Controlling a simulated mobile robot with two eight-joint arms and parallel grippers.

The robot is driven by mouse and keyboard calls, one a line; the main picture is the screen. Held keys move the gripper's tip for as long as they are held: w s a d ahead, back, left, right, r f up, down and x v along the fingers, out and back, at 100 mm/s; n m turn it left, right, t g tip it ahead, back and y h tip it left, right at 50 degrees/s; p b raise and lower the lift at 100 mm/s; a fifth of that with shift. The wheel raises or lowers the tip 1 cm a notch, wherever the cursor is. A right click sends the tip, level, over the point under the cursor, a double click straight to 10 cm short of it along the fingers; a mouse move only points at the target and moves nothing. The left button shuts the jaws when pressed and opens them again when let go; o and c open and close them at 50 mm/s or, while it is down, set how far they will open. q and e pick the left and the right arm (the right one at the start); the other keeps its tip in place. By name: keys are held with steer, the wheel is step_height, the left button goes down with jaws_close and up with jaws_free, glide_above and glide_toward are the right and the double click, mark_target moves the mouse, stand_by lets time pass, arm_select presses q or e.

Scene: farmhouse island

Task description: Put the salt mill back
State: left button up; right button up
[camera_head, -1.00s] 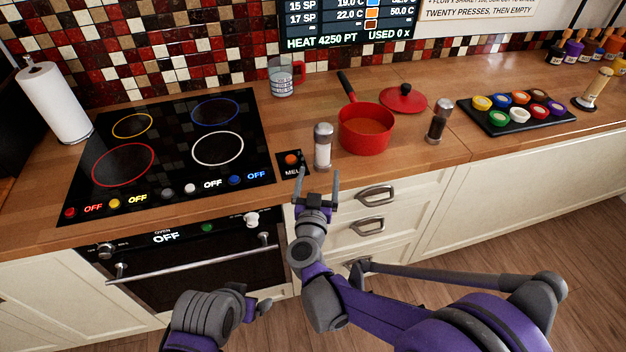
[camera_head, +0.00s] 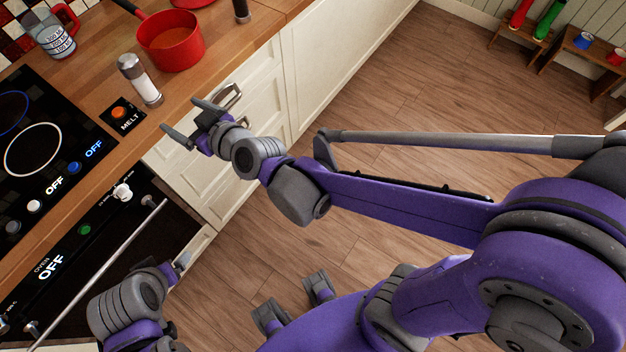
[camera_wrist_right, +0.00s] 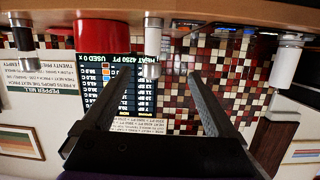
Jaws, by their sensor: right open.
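The salt mill (camera_head: 140,80), white with a silver top, stands on the wooden counter beside the black MELT pad (camera_head: 122,112). My right gripper (camera_head: 184,117) is open and empty in front of the counter edge, near the mill but apart from it. In the upside-down right wrist view, the salt mill (camera_wrist_right: 152,50) shows beyond and between the open fingers (camera_wrist_right: 158,75). Part of my left arm shows at the lower left of the head view; its fingers cannot be made out clearly.
A red pot (camera_head: 170,42) stands just right of the salt mill. The dark pepper mill (camera_head: 241,11) is cut off at the top. A measuring cup (camera_head: 50,36) stands at the back left, behind the cooktop (camera_head: 62,110). Drawers (camera_head: 262,105) lie below the counter edge.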

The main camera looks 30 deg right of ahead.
steer(key=s+d+f+m+g+h, duration=0.2)
steer(key=s+d+f, duration=0.4)
steer(key=s+d, duration=0.3)
steer(key=s+d+f+m+g+h, duration=0.2)
steer(key=s+d+f+g+h, duration=0.2)
steer(key=s, duration=0.9)
steer(key=d+f+g, duration=0.2)
steer(key=d, duration=0.2)
steer(key=shift+s+d+g, duration=0.2)
steer(key=shift+d+g, duration=0.15)
steer(key=shift+g, duration=0.05)
steer(key=shift+w+r+p, duration=0.25)
steer(key=shift+r+p, duration=0.6)
steer(key=shift+r, duration=0.3)
steer(key=shift+w, duration=0.1)
